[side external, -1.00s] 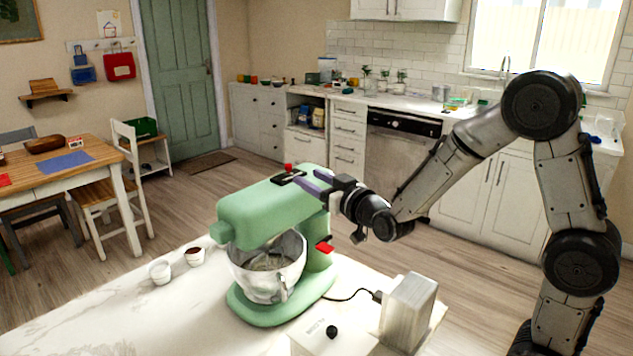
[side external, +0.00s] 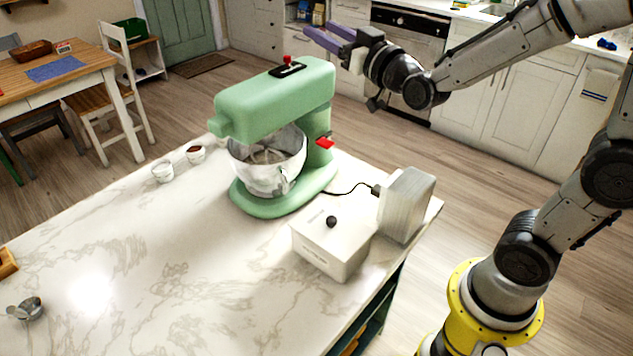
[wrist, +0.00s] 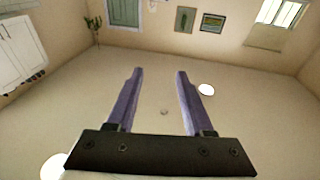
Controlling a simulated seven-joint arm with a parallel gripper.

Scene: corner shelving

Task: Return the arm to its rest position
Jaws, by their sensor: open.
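My gripper (side external: 328,38) is open and empty. In the side external view it is raised above and behind the green stand mixer (side external: 272,100), clear of it, with its purple fingers pointing left. In the wrist view the two fingers of my gripper (wrist: 160,78) stand apart with nothing between them. That view faces the ceiling and the upper walls. The mixer stands upright on the marble counter (side external: 130,270), with a metal bowl (side external: 262,172) under its head. A red knob on a black plate is on top of the mixer and a red lever is on its side.
A white box with a black knob (side external: 332,240) and a grey metal block (side external: 405,205) stand right of the mixer. Two small cups (side external: 163,172) are left of the bowl. Measuring spoons (side external: 27,308) lie at the counter's left. The air around my gripper is free.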

